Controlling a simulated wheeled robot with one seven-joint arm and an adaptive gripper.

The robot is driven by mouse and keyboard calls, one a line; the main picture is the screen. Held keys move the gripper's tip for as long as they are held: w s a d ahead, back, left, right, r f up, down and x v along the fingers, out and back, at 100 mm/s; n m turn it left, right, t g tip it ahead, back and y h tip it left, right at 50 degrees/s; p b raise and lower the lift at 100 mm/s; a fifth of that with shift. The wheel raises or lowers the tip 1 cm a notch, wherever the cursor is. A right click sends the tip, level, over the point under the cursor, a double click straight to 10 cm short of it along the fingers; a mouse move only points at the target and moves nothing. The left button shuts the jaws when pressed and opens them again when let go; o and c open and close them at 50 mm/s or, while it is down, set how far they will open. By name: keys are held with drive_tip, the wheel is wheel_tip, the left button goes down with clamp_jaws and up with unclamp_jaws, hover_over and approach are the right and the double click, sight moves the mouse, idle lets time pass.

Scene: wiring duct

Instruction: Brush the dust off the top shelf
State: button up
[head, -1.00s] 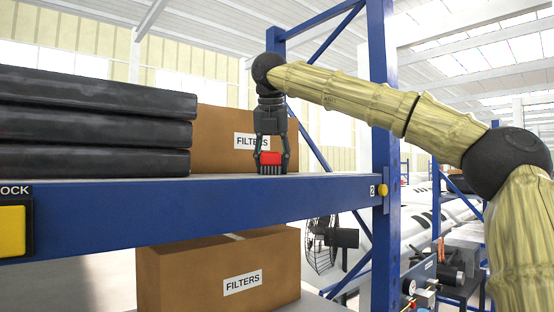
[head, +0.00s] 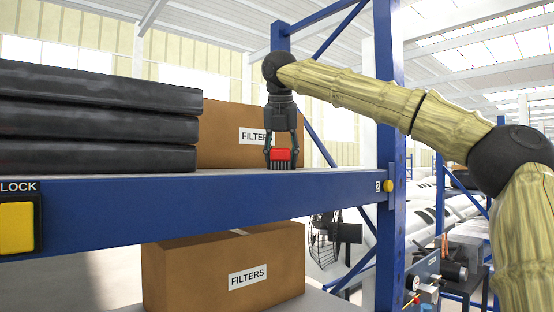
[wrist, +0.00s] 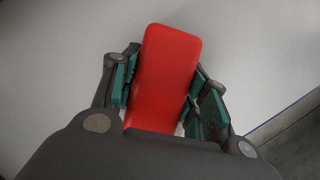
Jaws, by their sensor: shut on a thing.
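My gripper (head: 282,150) is shut on a red brush (head: 283,155) with dark bristles pointing down. In the wrist view the red back of the brush (wrist: 164,75) lies between the green-padded fingers (wrist: 160,95). The brush is at the surface of the top shelf (head: 240,190), near its right end; I cannot tell for sure whether the bristles touch it. The pale shelf surface (wrist: 60,70) fills most of the wrist view. No separate dust is clear to see on it.
Several black slabs (head: 100,115) are stacked on the shelf at left. A carton marked FILTERS (head: 225,135) stands behind my gripper, another carton (head: 190,275) below. A blue upright (head: 388,100) rises at right. A yellow block (head: 15,228) is on the front beam.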

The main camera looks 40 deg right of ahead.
drive_tip(key=shift+s+d+f+b, duration=0.2)
drive_tip(key=shift+s+b, duration=0.4)
drive_tip(key=shift+s, duration=0.45)
drive_tip(key=shift+s+d+f+b, duration=0.15)
drive_tip(key=shift+s+b, duration=0.4)
drive_tip(key=shift+s, duration=0.5)
drive_tip(key=shift+s+d+r+b, duration=0.15)
drive_tip(key=shift+s+b, duration=0.45)
drive_tip(key=shift+s, duration=0.45)
drive_tip(key=shift+s+r+b, duration=0.15)
drive_tip(key=shift+s+b, duration=0.5)
drive_tip(key=shift+s, duration=0.35)
drive_tip(key=shift+s+d+r+b, duration=0.15)
drive_tip(key=shift+s+b, duration=0.45)
drive_tip(key=shift+s, duration=0.45)
drive_tip(key=shift+d, duration=0.1)
drive_tip(key=shift+d+f, duration=0.1)
drive_tip(key=shift+d, duration=0.85)
drive_tip(key=shift+w+a+f+p, duration=0.15)
drive_tip(key=shift+w+p, duration=0.45)
drive_tip(key=shift+w, duration=1.25)
drive_tip(key=shift+w, duration=0.1)
drive_tip(key=shift+w+a+p, duration=0.15)
drive_tip(key=shift+w+p, duration=0.7)
drive_tip(key=shift+w, duration=0.95)
drive_tip(key=shift+w, duration=0.1)
